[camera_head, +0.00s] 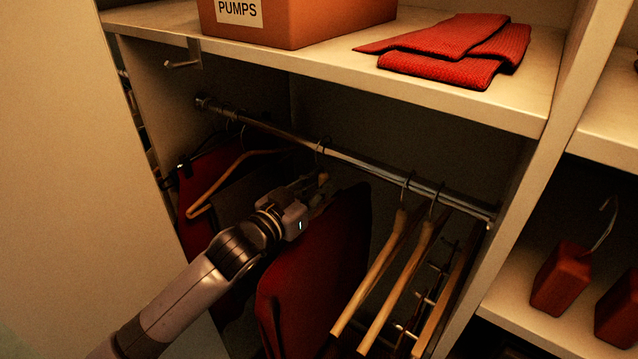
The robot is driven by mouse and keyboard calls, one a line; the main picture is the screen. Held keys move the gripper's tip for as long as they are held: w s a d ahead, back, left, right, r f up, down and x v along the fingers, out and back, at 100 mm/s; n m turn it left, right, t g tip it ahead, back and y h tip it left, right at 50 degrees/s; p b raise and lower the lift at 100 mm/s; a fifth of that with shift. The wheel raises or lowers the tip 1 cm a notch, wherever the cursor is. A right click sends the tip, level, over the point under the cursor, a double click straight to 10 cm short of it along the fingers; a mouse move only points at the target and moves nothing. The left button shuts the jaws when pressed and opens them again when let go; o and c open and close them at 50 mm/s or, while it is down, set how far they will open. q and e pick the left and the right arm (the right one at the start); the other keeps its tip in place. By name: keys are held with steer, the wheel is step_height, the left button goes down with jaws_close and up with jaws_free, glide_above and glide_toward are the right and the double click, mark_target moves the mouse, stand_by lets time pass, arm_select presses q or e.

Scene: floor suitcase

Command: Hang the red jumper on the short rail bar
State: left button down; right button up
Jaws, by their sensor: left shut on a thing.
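The short rail bar (365,161) runs under the shelf, from the back left to the front right. A red garment, apparently the red jumper (325,270), hangs below the bar at the middle. My left gripper (318,190) is shut at the top of this garment, on its hanger's neck just under the hook (320,150). The hook reaches up to the bar; whether it bears on it is hard to tell. The gripper hides much of the hanger. My right gripper is not in view.
Another red garment (205,180) and a bare wooden hanger (225,180) hang at left. Empty wooden hangers (380,275) hang at right. Above are an orange box (290,22) labelled PUMPS and folded red cloth (445,50). Red blocks (560,278) stand on the right shelf.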

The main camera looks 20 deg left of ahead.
arm_select(q)
steer(key=shift+f, duration=0.15)
stand_by(0.6)
steer(key=c, duration=1.5)
jaws_free()
steer(key=shift+o, duration=0.2)
steer(key=shift+f, duration=0.25)
steer(key=v, duration=1.2)
steer(key=shift+r, duration=0.25)
